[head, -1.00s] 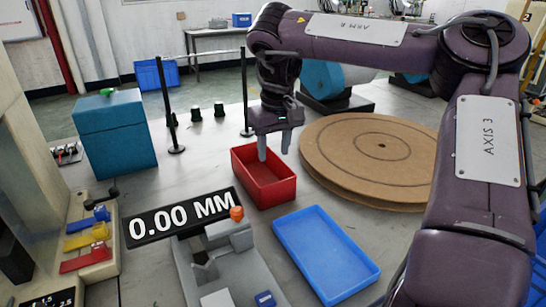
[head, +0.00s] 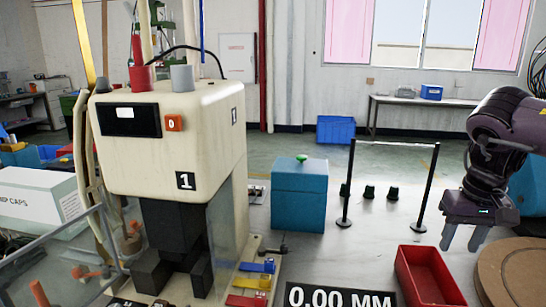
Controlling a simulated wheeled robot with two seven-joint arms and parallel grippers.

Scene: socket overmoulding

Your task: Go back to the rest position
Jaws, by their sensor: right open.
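My right gripper (head: 463,238) is at the right edge of the head view, pointing down. Its two fingers are apart and nothing shows between them. It hangs above and behind the red bin (head: 428,278), apart from it. The inside of the red bin that shows is empty. My left gripper is not in the view.
A cream moulding machine (head: 168,150) marked 1 stands at left. Coloured levers (head: 250,283) sit at its base. A teal box (head: 299,195) and a black post frame (head: 427,188) stand behind. A round brown board (head: 515,270) is at right. A 0.00 MM display (head: 340,297) is in front.

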